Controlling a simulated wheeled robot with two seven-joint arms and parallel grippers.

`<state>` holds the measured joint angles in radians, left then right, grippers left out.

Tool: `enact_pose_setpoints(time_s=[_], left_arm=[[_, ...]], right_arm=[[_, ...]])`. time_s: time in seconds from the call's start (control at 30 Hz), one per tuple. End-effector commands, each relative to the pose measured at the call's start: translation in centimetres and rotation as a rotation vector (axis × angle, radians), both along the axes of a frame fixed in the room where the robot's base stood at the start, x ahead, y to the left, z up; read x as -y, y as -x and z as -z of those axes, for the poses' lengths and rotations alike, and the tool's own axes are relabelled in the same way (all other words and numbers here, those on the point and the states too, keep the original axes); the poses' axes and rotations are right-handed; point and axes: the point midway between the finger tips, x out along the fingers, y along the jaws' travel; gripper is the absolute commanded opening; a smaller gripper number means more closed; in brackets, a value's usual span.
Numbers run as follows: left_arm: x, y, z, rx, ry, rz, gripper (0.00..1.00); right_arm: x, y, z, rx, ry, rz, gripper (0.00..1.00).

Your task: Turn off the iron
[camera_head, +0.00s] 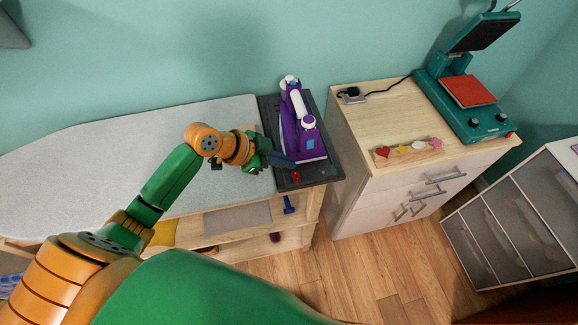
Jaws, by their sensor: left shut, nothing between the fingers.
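A purple and white iron (301,125) rests on a dark tray (318,172) at the right end of the grey ironing board (110,140). A small red part (296,176) shows on the tray's front edge; it may be a switch or light, and I cannot tell its state. My left gripper (289,163) is shut and empty, its tip beside the lower left side of the iron, just above the red part. I cannot tell whether it touches the iron. My right gripper does not show.
A wooden cabinet (350,130) to the right holds a power socket (351,95), a board with colored shapes (408,151) and a teal heat press (460,100). A drawer unit (520,220) stands at far right. Shelves sit under the board. The wooden floor in front is clear.

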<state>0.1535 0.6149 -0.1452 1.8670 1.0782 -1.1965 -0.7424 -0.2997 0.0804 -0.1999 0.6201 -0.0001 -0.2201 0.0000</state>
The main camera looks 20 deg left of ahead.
Motion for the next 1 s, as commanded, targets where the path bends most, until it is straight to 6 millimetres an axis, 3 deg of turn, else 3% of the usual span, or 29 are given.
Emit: enact_pose_setpoints(time_s=[0.07,0.2,0.33,0.7,0.83,1.0], left_arm=[[1.0,-0.7,0.9,-0.002,0.004,0.001,0.00],[0.7,-0.9,3.4,-0.004,0.000,-0.001,0.00],[0.6,-1.0,4.7,-0.002,-0.001,-0.001,0.00],[0.5,-1.1,5.1,0.001,-0.002,0.000,0.00],[0.2,-1.5,6.7,-0.016,0.006,0.000,0.00],[0.1,-1.5,6.2,-0.083,0.049,0.001,0.00]], right_arm=[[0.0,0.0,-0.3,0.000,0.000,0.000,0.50],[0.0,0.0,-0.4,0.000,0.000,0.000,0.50],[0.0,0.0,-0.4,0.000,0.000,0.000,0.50],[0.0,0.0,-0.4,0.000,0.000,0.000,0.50],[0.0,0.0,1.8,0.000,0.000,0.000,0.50],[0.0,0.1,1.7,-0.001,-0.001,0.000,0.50]])
